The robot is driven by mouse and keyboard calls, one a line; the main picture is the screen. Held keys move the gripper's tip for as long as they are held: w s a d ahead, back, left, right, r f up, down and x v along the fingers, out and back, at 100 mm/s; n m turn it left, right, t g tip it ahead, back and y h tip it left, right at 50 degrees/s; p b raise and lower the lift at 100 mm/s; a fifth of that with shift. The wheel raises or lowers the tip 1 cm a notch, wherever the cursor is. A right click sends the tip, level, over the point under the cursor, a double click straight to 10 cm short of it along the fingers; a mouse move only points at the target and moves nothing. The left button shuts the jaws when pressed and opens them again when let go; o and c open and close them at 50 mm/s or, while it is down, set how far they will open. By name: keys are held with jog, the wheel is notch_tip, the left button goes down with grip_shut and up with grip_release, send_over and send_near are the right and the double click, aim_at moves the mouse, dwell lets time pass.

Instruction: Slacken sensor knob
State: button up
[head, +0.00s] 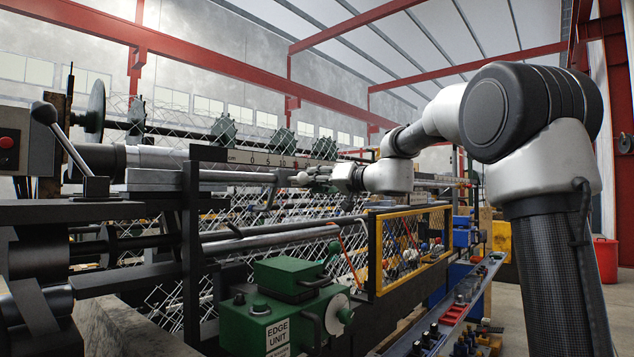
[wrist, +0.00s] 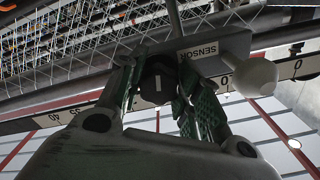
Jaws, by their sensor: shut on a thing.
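The sensor (wrist: 222,46) is a grey block labelled SENSOR in the wrist view, beside a scale bar with numbers. Its dark knob (wrist: 157,88) has a short white mark on its face. My gripper (wrist: 158,72) has its two green-padded fingers on either side of the knob, shut on it. In the head view my gripper (head: 316,176) is at the scale bar near the middle of the machine. The sensor and knob are too small and covered there to make out.
A white ball (wrist: 257,77) sits beside the sensor block. The numbered scale bar (head: 240,156) runs along the machine. Below stand a green EDGE UNIT box (head: 272,322) and a yellow-framed mesh guard (head: 378,262). A lever (head: 62,140) rises at the left.

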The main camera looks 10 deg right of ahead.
jog(key=n, duration=0.3)
jog(key=shift+f+n, duration=0.2)
jog(key=shift+n, duration=0.2)
jog(key=shift+d+n, duration=0.1)
jog(key=shift+n, duration=1.8)
jog(key=o, duration=1)
jog(key=shift+w, duration=0.1)
jog(key=shift+o, duration=0.2)
jog(key=shift+r, duration=0.1)
jog(key=v, duration=1.2)
